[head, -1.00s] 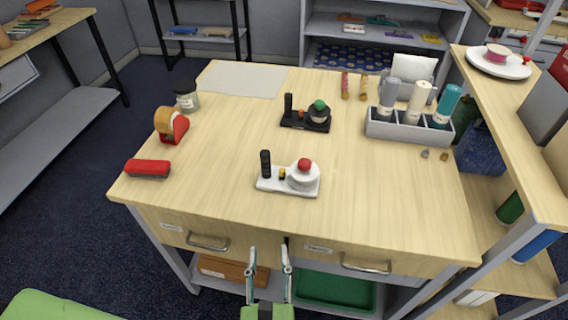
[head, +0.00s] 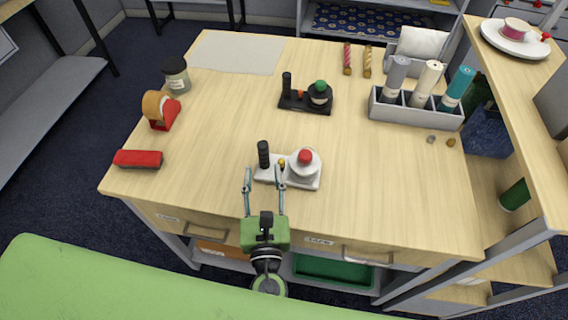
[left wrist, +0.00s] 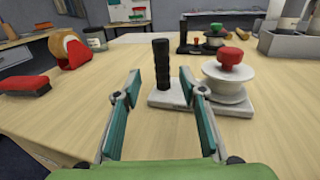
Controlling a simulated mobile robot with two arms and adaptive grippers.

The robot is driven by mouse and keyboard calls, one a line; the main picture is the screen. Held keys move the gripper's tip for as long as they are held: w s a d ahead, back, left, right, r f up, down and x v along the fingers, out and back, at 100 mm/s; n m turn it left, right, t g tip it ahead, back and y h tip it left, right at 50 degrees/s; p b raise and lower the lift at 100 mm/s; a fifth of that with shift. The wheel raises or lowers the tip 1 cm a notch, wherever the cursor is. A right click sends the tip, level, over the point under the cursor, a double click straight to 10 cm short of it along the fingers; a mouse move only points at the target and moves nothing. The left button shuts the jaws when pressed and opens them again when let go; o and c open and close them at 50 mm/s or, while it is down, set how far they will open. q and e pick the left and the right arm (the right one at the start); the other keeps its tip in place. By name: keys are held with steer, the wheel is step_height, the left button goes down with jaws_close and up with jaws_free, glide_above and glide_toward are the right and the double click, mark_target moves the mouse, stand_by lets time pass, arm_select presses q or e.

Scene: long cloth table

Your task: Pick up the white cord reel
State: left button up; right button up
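The white cord reel (head: 308,176) stands on the near middle of the wooden table, with a white base, a white spool, a red knob and a black upright handle. It also shows in the left wrist view (left wrist: 227,88), ahead and to the right, with the handle between the fingers in the picture. My left gripper (head: 264,179) is open and empty at the table's front edge, just short of the reel's handle side. Its two teal fingers also show in the left wrist view (left wrist: 160,84). My right gripper is not in view.
A similar black reel (head: 306,104) with a green knob stands farther back. A red brush-like block (head: 138,159), a tape dispenser (head: 162,109) and a jar (head: 176,76) are at left. A grey divided holder (head: 416,112) with rolls is at right. The front right tabletop is clear.

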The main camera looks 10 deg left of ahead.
mark_target(264, 157)
arm_select(q)
steer(key=shift+w+a+r+p, duration=0.1)
steer(key=shift+w+r+p, duration=0.1)
steer(key=shift+w+p, duration=0.15)
steer(key=shift+w+r+p, duration=0.2)
steer(key=shift+w, duration=0.25)
steer(key=p+x, duration=0.1)
steer(key=x, duration=0.2)
steer(key=shift+w+f, duration=0.1)
steer(key=shift+w, duration=0.3)
jaws_close()
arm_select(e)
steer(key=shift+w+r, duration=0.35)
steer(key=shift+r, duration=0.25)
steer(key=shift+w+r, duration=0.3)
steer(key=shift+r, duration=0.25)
